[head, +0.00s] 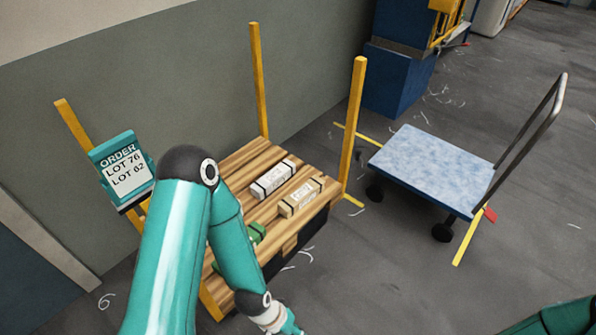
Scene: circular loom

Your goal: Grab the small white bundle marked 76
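A small white bundle (272,179) with dark bands lies on the slatted wooden pallet (235,160). A beige bundle (301,197) with bands lies beside it, nearer to me and to the right. A green bundle (256,234) is partly hidden behind my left arm. The marks on the bundles are too small to read. My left arm (172,255) crosses in front of the pallet, and its wrist runs off the bottom edge, so the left gripper's fingers are out of view. Only a piece of my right arm (556,320) shows at the lower right.
A teal order board (124,168) reads LOT 76 and LOT 62. Yellow posts (354,118) stand at the pallet's corners. A flat cart (432,164) with a handle stands to the right. Open grey floor (400,270) lies between pallet, cart and me.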

